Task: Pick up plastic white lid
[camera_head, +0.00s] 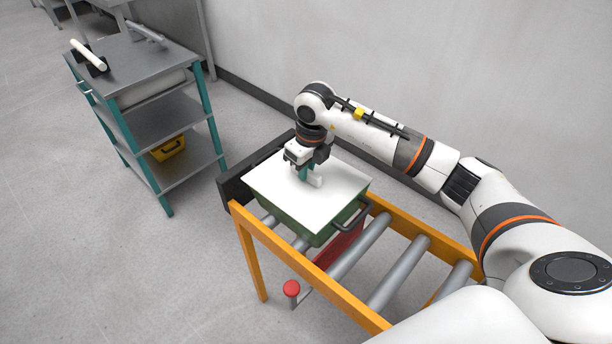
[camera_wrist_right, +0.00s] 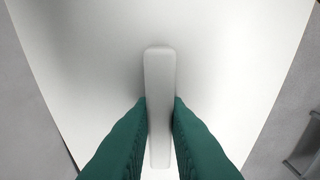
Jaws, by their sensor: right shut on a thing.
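The white plastic lid (camera_head: 330,205) lies on top of a green crate (camera_head: 325,233) at the end of the roller conveyor. My right gripper (camera_head: 308,176) is above the lid, pointing down, and is shut on the lid's upright handle. In the right wrist view the handle (camera_wrist_right: 160,105) stands between my two green fingers (camera_wrist_right: 160,125), which touch its sides. The flat of the lid (camera_wrist_right: 95,60) fills most of that view. In the head view the lid appears to rest on the crate's rim; I cannot tell if there is a small gap. My left gripper is not in view.
The conveyor has an orange frame (camera_head: 290,258) and grey rollers (camera_head: 400,270). A red knob (camera_head: 291,288) sticks out at its near side. A grey shelf cart (camera_head: 150,70) with teal legs stands at the left, with a yellow box (camera_head: 168,148) inside. A wall is behind.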

